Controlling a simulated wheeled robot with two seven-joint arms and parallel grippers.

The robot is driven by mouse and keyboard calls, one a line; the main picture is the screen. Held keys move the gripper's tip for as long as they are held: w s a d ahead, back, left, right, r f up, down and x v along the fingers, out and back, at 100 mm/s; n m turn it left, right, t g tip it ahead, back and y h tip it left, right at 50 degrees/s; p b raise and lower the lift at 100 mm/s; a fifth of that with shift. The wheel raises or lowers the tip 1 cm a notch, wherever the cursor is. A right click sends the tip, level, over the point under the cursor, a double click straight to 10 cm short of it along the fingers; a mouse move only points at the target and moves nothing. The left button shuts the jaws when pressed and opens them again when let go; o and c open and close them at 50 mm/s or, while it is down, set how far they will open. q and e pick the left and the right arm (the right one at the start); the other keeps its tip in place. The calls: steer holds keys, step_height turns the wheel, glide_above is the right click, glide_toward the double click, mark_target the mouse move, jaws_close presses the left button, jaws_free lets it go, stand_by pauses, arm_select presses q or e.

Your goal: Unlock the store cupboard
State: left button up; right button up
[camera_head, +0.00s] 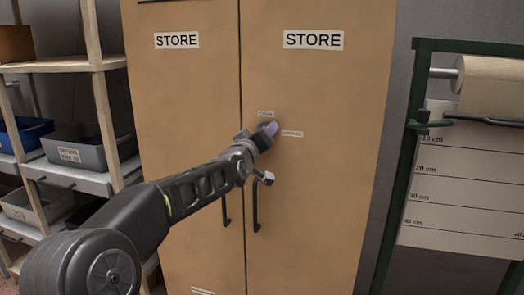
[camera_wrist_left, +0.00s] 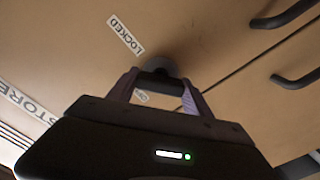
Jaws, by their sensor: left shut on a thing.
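The store cupboard (camera_head: 318,200) has two tan doors, both shut, each with a STORE label. My left gripper (camera_head: 268,131) is at the right door, a little above the handles. In the left wrist view its two pale purple fingers (camera_wrist_left: 160,92) are shut on a dark grey turn knob (camera_wrist_left: 172,66), one finger at each end of its grip bar. The knob's round base is against the door. A LOCKED label (camera_wrist_left: 126,35) is beside the knob, and a smaller label (camera_wrist_left: 141,97) shows between the fingers, too small to read. My right gripper is out of view.
Two dark bar handles (camera_head: 255,205) hang on the doors below the knob. A shelf rack with bins (camera_head: 75,148) stands at the left. A green frame (camera_head: 399,170) with a paper roll (camera_head: 490,84) and a measuring sheet stands at the right.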

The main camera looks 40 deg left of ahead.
arm_select(q)
steer(key=shift+f+n+b, duration=0.2)
steer(key=shift+n+b, duration=0.55)
steer(key=shift+n, duration=0.15)
steer(key=n+b, duration=0.1)
steer(key=n, duration=0.1)
steer(key=shift+n+b, duration=0.3)
steer(key=shift+n, duration=0.1)
steer(key=n+b, duration=0.1)
steer(key=n, duration=0.1)
steer(key=shift+r+n, duration=0.1)
steer(key=shift+n, duration=0.2)
steer(key=shift+n+b, duration=0.3)
steer(key=shift+n, duration=1.3)
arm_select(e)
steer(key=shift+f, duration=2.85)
arm_select(q)
steer(key=o, duration=1.4)
steer(key=shift+a, duration=0.1)
steer(key=shift+c, duration=0.2)
